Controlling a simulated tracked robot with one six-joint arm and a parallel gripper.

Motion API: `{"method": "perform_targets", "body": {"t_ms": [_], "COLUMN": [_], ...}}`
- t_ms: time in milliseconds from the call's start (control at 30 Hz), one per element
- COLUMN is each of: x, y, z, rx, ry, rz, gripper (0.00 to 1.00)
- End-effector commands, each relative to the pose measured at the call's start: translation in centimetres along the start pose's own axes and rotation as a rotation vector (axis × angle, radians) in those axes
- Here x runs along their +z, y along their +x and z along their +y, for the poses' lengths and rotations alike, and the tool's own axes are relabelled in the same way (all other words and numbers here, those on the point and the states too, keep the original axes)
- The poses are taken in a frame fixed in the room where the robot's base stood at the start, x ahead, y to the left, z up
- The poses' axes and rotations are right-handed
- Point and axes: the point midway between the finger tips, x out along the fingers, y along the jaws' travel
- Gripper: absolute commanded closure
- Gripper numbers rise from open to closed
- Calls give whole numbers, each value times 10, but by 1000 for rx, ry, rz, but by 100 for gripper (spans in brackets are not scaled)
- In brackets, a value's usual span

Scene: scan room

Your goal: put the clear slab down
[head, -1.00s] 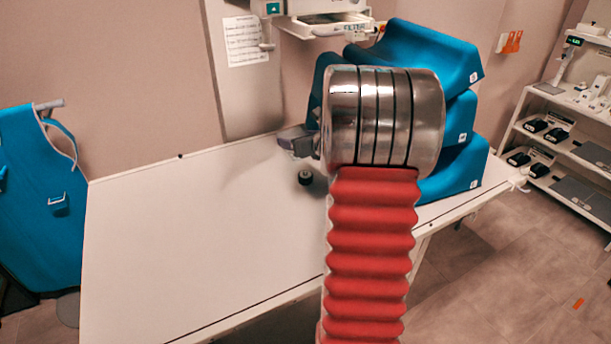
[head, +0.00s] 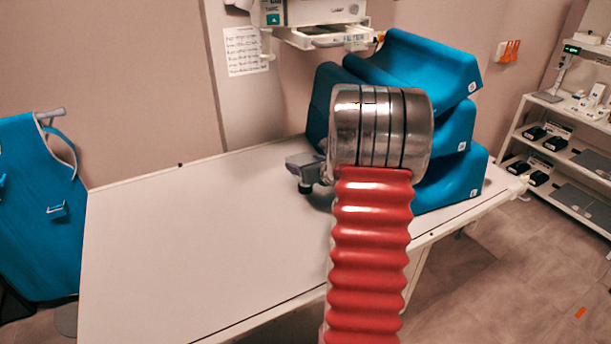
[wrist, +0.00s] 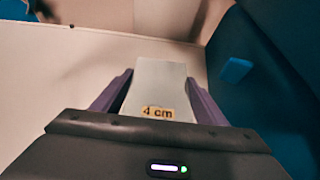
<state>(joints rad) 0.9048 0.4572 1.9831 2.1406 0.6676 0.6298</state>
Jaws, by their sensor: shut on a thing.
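My gripper (wrist: 158,88) is shut on the clear slab (wrist: 160,78) in the wrist view. Its two purple fingers lie along the slab's left and right sides. The slab looks pale and bears a "4 cm" label near the palm. In the head view my gripper (head: 318,165) shows only partly, at the left of my metal wrist, over the white table (head: 190,230). The slab is hidden there. I cannot tell whether the slab touches the table.
Stacked blue wedge cushions (head: 445,130) stand close by on the right. A machine (head: 310,14) hangs behind. The left of the table is clear.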

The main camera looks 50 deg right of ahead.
Motion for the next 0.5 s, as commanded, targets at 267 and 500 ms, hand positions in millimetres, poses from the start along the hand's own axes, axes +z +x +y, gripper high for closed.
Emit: {"method": "perform_targets", "body": {"t_ms": [267,500], "x": [-2,-14], "y": [1,6], "z": [0,0], "rx": [-1,0], "ry": [-1,0], "rz": [-4,0], "gripper": [72,72]}}
